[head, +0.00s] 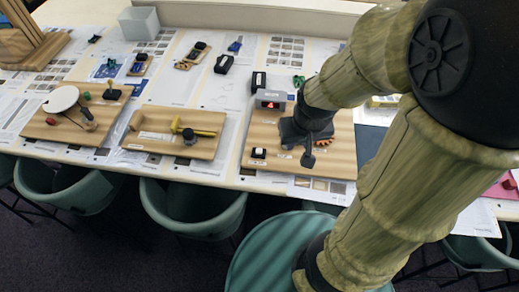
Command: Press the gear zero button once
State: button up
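A wooden board (265,133) on the table carries a small display box (270,99) with red lit digits. An orange gear-like part (323,142) shows beside my gripper on this board. A small black block with a white top (258,153) sits near the board's front left; I cannot tell whether it is the gear zero button. My dark gripper (308,157) hangs over the board's middle, right of this block. Its fingers are small and overlap, so open or shut is unclear, and I see nothing held. My gripper and arm hide part of the board.
Another wooden board (160,150) with a yellow bar and a board (60,132) with a white disc stand to the left. A black block (223,64) and papers lie behind. Green chairs (195,210) line the table's front edge.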

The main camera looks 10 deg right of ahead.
grip_shut()
dwell(1.5)
